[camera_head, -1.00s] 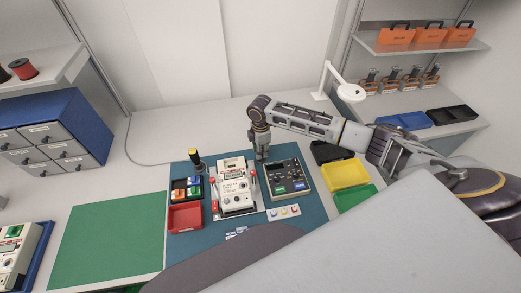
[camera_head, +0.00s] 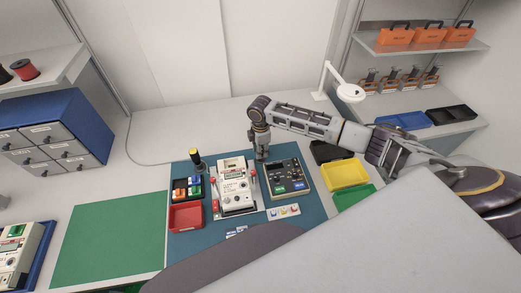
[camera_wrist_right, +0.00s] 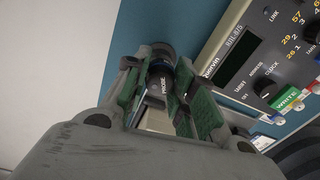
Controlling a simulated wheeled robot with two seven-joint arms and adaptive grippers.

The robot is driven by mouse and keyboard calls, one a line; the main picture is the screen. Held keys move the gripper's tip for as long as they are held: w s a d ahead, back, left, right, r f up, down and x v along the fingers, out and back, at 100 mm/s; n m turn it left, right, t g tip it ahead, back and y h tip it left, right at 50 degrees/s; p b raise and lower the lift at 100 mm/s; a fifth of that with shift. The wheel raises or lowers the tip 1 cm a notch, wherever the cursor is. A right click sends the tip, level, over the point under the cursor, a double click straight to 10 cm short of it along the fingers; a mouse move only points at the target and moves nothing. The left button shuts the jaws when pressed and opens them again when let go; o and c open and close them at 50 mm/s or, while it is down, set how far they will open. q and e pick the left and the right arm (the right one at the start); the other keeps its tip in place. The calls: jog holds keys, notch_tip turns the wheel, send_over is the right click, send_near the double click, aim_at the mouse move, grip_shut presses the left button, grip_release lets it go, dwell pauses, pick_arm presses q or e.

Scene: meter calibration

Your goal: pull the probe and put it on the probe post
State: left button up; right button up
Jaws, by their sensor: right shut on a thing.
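My right gripper (camera_head: 262,157) points down on the blue mat between the white meter unit (camera_head: 236,188) and the dark-faced device (camera_head: 287,177). I cannot make out the probe post for sure. My left gripper is not in view.
The dark-faced device (camera_wrist_right: 275,60) is close beside my fingers. A yellow bin (camera_head: 345,174) and green mat (camera_head: 107,245) flank the work area.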

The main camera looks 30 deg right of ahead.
jog(key=shift+f, duration=0.55)
dwell(1.3)
jog(key=o, duration=1)
jog(key=shift+o, duration=0.2)
jog(key=o, duration=0.4)
jog(key=shift+r, duration=0.15)
jog(key=shift+r+p, duration=1.15)
jog(key=shift+p, duration=0.25)
jog(key=shift+r+p, duration=0.65)
jog(key=shift+r, duration=1.55)
